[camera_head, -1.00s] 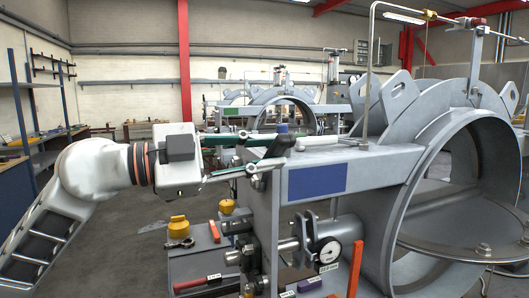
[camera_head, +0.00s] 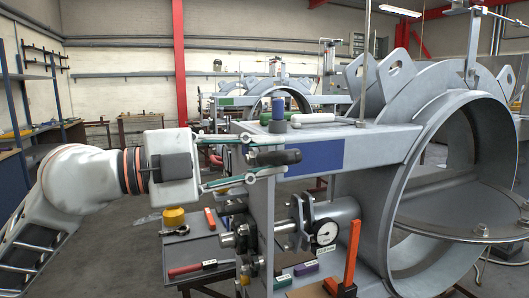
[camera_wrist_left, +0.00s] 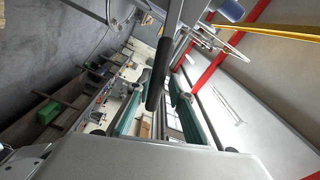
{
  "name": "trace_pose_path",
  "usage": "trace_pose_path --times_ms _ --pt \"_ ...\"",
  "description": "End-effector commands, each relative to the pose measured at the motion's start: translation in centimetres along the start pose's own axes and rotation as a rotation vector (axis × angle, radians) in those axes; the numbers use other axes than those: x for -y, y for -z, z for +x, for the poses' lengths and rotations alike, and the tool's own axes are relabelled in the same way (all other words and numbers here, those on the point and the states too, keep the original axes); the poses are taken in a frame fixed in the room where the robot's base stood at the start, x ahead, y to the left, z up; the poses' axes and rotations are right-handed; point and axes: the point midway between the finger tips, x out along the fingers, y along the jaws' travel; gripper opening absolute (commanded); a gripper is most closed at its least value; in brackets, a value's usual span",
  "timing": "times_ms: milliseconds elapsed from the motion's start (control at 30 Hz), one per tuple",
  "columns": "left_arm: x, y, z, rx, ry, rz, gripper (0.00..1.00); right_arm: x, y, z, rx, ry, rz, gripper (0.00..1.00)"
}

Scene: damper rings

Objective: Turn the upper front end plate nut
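The grey end plate (camera_head: 263,205) stands upright at the front of the damper ring rig, in the middle of the head view. Several dark nuts and stud ends show on its left side, one of the higher ones a nut (camera_head: 233,207) below my gripper. My left gripper (camera_head: 262,157) reaches in from the left at the plate's upper part, its green-lined fingers spread apart. A black rounded bar (camera_head: 276,157) lies between the fingers in the picture; it also shows in the left wrist view (camera_wrist_left: 160,75). I cannot tell whether the fingers touch it. My right gripper is out of view.
A large grey ring (camera_head: 440,130) fills the right side. A blue-capped post (camera_head: 278,108) and a pale cylinder (camera_head: 312,118) are on the top beam. A dial gauge (camera_head: 325,232), a red-handled tool (camera_head: 190,269) and a yellow pot (camera_head: 174,217) are below.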

Motion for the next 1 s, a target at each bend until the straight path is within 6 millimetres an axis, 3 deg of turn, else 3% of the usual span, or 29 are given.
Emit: trace_pose_path --times_ms 33,200,667,1000 --pt "-1.1 -0.3 0.0 0.001 -0.001 0.036 0.2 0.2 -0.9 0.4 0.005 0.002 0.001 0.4" --pt "-2.6 -0.4 0.0 0.001 -0.001 0.153 0.2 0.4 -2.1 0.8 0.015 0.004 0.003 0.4" --pt "-3.1 -0.3 0.0 -0.001 -0.001 0.206 0.2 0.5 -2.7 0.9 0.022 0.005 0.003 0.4" --pt "-6.8 -1.7 0.0 -0.002 -0.006 0.446 0.2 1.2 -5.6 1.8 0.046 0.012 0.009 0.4"
